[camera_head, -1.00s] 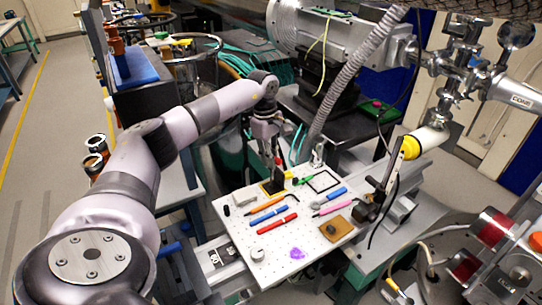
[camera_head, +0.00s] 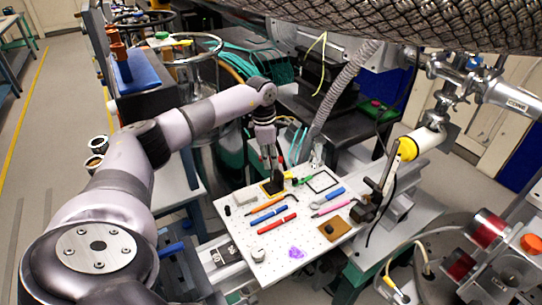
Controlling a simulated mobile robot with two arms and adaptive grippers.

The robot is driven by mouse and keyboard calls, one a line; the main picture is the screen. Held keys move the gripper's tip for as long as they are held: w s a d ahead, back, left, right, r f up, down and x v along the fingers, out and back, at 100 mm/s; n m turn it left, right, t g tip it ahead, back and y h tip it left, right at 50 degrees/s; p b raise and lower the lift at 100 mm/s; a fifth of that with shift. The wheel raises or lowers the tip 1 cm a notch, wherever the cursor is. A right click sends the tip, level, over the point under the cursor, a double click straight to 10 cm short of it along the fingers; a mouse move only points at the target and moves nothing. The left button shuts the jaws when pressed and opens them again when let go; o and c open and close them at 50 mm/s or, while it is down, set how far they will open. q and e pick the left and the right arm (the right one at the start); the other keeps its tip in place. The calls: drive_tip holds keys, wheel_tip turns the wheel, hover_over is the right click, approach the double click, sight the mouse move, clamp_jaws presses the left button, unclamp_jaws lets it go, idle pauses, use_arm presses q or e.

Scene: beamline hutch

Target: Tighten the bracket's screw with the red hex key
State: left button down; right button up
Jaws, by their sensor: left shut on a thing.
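My left gripper (camera_head: 271,166) hangs pointing down above the far left part of the white perforated board (camera_head: 226,214). Its fingers look close together, with a small red piece, seemingly the red hex key (camera_head: 281,160), at the fingertips. Just below stands a dark upright bracket (camera_head: 279,182) on a black and yellow base. Its screw is too small to make out, and I cannot tell whether the key touches it. A red-handled tool (camera_head: 277,223) lies on the board nearer to me. My right gripper is out of view.
Blue (camera_head: 269,214), orange and pink (camera_head: 334,207) tools, a green-handled item (camera_head: 302,180) and a brown block (camera_head: 333,229) lie on the board. A beamline pipe with a yellow ring (camera_head: 407,148) stands right. A braided dark surface (camera_head: 420,25) crosses the top.

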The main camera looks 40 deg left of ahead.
use_arm(q)
drive_tip(key=shift+n, duration=0.5)
drive_tip(key=shift+f+b, duration=0.35)
drive_tip(key=shift+f, duration=0.2)
idle(0.6)
drive_tip(key=shift+m+b, duration=0.3)
drive_tip(key=shift+m, duration=1.8)
